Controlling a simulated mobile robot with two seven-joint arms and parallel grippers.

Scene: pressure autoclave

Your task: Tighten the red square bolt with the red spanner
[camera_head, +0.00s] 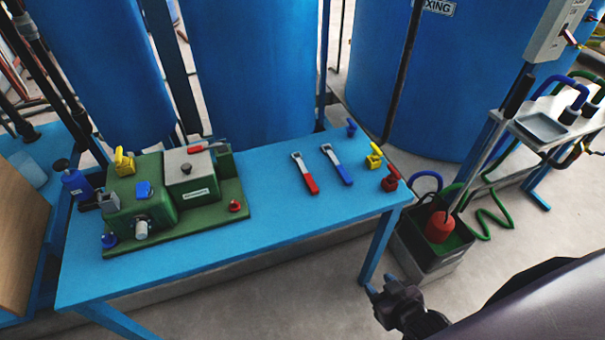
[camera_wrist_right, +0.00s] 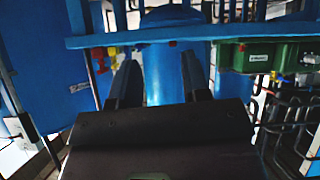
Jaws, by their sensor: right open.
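The red spanner (camera_head: 305,172) lies flat on the blue table, its red handle toward the front and its metal head toward the back. A small red fitting (camera_head: 235,206) sits at the right front of the green machine base (camera_head: 190,232); its shape is too small to confirm as the square bolt. My right gripper (camera_head: 380,302) is in front of and below the table's right end, apart from everything. In the right wrist view its fingers (camera_wrist_right: 160,72) are spread with nothing between them. My left gripper is not in view.
A blue-handled spanner (camera_head: 337,165) lies right of the red one. Blue, yellow and red pieces (camera_head: 390,181) stand at the table's right end. The blue table (camera_head: 285,215) is clear in front of the spanners.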

